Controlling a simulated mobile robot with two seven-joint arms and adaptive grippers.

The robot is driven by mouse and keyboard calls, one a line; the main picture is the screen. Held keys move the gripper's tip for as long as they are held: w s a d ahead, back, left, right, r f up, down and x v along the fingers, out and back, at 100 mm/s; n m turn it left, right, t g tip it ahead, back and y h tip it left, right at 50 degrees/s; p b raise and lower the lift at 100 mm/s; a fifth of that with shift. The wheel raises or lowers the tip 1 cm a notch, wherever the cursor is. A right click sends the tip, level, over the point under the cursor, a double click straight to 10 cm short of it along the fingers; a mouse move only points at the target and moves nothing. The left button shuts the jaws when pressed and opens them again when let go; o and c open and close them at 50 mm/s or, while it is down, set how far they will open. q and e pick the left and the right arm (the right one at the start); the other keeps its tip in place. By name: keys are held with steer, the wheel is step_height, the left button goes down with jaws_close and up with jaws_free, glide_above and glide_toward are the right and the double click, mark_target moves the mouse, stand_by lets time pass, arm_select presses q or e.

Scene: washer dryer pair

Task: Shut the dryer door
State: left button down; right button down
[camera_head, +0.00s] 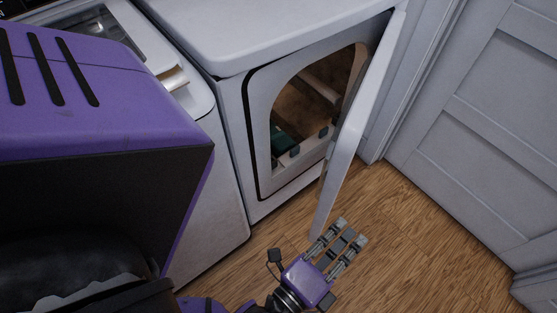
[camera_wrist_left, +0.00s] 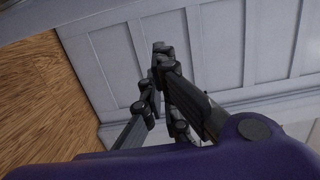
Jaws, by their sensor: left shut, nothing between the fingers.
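The white dryer (camera_head: 240,38) stands at the top middle of the head view, its dark drum opening in plain sight. Its door (camera_head: 357,125) is swung wide open, hinged at the right side and seen nearly edge-on. My left gripper (camera_head: 352,233) is low in front of the door, beside its lower free end. The fingers look close to the door's bottom corner, and I cannot tell whether they touch it. In the left wrist view the gripper's fingers (camera_wrist_left: 158,65) are shut with nothing between them. The dryer door is not recognisable there. My right gripper is not in view.
A white washer (camera_head: 215,165) with a lid on top stands left of the dryer, partly hidden by my purple body. A white panelled door (camera_head: 480,130) is at the right. Wood floor (camera_head: 425,240) between the dryer door and panelled door is clear.

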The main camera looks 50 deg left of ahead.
arm_select(q)
steer(key=w+p, duration=0.1)
steer(key=w, duration=0.7)
steer(key=s+a, duration=0.1)
steer(key=a, duration=0.1)
steer(key=s+a, duration=0.1)
steer(key=a, duration=0.1)
steer(key=shift+s+a, duration=0.15)
steer(key=shift+s, duration=0.05)
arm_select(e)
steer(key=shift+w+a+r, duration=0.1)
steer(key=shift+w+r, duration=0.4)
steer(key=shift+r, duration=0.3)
arm_select(q)
steer(key=shift+f, duration=0.1)
